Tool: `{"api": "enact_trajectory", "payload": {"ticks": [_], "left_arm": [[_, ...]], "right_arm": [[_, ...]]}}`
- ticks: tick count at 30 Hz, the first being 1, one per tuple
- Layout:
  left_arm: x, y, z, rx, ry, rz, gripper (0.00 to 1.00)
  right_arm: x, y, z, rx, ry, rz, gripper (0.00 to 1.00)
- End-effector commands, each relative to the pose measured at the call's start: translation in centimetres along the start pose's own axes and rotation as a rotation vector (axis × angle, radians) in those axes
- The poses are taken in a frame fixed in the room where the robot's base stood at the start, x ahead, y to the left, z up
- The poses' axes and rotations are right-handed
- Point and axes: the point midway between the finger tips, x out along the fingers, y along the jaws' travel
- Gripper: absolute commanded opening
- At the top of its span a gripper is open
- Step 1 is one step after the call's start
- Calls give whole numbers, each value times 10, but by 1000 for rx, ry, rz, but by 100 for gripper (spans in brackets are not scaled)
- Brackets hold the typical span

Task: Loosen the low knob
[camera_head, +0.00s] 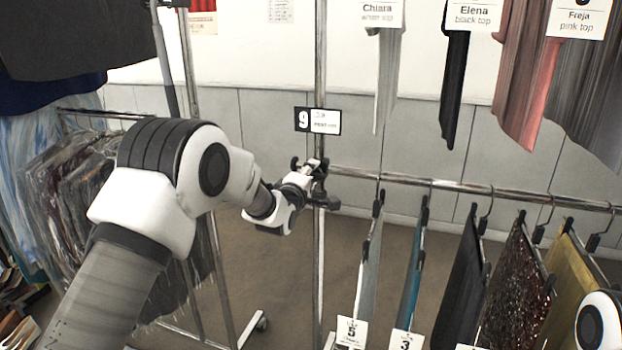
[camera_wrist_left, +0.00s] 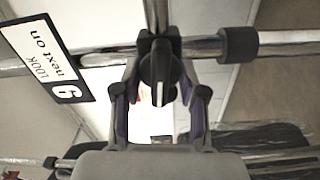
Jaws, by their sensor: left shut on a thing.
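The low knob (camera_wrist_left: 160,72) is a dark knob on a clamp where the metal rail meets the upright post, in the middle of the left wrist view. My left gripper (camera_wrist_left: 161,92) has its two fingers on either side of the knob and is shut on it. In the head view my left gripper (camera_head: 311,180) reaches the post (camera_head: 319,265) at the height of the low rail (camera_head: 465,187) and largely hides the knob. My right gripper is out of view; only a white part of my right arm shows at the lower right.
A black and white sign numbered 9 (camera_head: 317,121) is on the post just above my left gripper. Several garments hang from the low rail to the right, with tags such as 5 (camera_head: 351,332). Tops hang above them. Clothes in clear covers (camera_head: 85,200) hang at the left.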

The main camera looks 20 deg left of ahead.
Motion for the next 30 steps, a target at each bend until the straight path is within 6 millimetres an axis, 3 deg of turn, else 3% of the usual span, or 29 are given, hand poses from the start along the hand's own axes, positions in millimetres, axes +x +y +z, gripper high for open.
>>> {"api": "enact_trajectory", "payload": {"ticks": [9,24,25,27,30], "left_arm": [[0,-2,0,-125,0,-2,7],[0,-2,0,-148,1,-3,7],[0,-2,0,-148,1,-3,45],[0,-2,0,-148,1,-2,66],[0,-2,0,-147,0,-2,66]], "right_arm": [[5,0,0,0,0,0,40],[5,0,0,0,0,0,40],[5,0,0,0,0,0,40],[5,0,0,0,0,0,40],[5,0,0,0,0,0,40]]}}
